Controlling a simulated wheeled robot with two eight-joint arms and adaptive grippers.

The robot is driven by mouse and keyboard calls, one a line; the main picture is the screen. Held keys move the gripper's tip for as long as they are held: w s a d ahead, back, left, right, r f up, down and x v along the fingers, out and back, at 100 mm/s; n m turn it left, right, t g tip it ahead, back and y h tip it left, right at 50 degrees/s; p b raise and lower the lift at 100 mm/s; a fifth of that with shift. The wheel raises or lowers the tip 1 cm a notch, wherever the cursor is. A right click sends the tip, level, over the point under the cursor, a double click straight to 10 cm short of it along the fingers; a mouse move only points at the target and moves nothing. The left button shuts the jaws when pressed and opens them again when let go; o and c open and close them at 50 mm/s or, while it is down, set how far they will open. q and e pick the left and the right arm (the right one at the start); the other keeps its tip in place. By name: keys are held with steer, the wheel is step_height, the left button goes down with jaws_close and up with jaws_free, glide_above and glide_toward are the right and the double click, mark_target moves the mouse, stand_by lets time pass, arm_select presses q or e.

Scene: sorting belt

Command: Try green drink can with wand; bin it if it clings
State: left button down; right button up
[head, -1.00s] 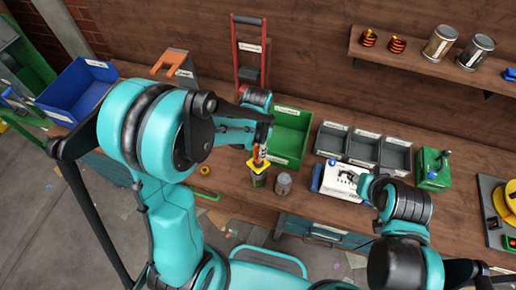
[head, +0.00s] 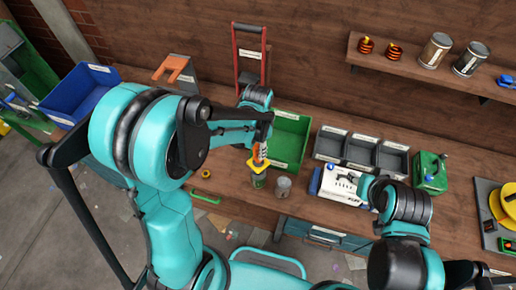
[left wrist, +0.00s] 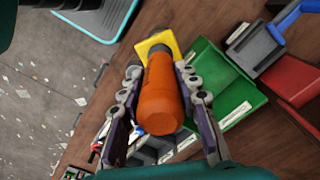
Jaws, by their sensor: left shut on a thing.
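My left gripper (head: 264,140) is shut on the wand (head: 259,152), which has an orange handle and a yellow head. In the left wrist view the handle (left wrist: 162,95) lies between the two fingers, with the yellow head (left wrist: 157,44) beyond it. In the head view the wand points down over the green drink can (head: 259,182). The can shows right under the yellow head; I cannot tell whether they touch or whether the can is off the bench. The can is hidden in the left wrist view. My right gripper's fingers do not show.
A grey can (head: 283,187) stands close right of the green can. A green bin (head: 306,146) is behind them, with grey bins (head: 394,160) and a white-and-blue box (head: 340,187) to the right. A yellow ring (head: 206,173) lies left. A blue bin (head: 66,104) is far left.

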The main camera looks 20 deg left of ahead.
arm_select(q)
steer(key=shift+r+p, duration=1)
steer(key=shift+r, duration=0.75)
steer(key=shift+r+p, duration=3.8)
steer(key=shift+r, duration=1.45)
steer(key=w+a+b, duration=0.1)
steer(key=w+a, duration=0.2)
steer(key=a, duration=0.7)
steer(key=w+a+b, duration=0.2)
steer(key=w+a, duration=0.2)
steer(key=a, duration=0.6)
steer(key=shift+w+a, duration=0.3)
steer(key=shift+a, duration=0.1)
